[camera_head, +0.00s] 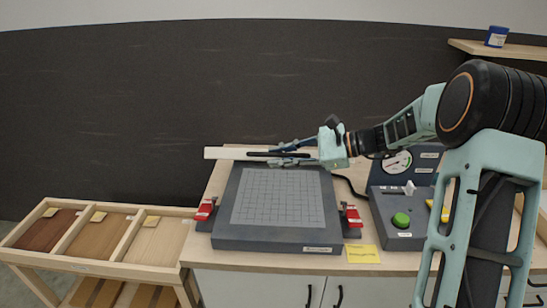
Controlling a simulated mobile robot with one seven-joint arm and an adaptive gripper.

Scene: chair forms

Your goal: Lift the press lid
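The press (225,228) is a dark grey flat block on the workbench, with a light grey gridded plate (283,197) on top. Which part is its lid I cannot tell for sure. Red clamps sit at its left (205,210) and right (352,216) sides. A long pale board (228,153) lies or stands across the press's far edge, with a dark slot or bar at its middle. My gripper (272,156) reaches in from the right, its fingers pointing left at this dark part. The fingers overlap it, and whether they grip it is unclear.
A control box (405,222) with a green button and a gauge (398,162) stands right of the press. A yellow note (362,253) lies at the bench's front. A rack of wood samples (100,240) stands left.

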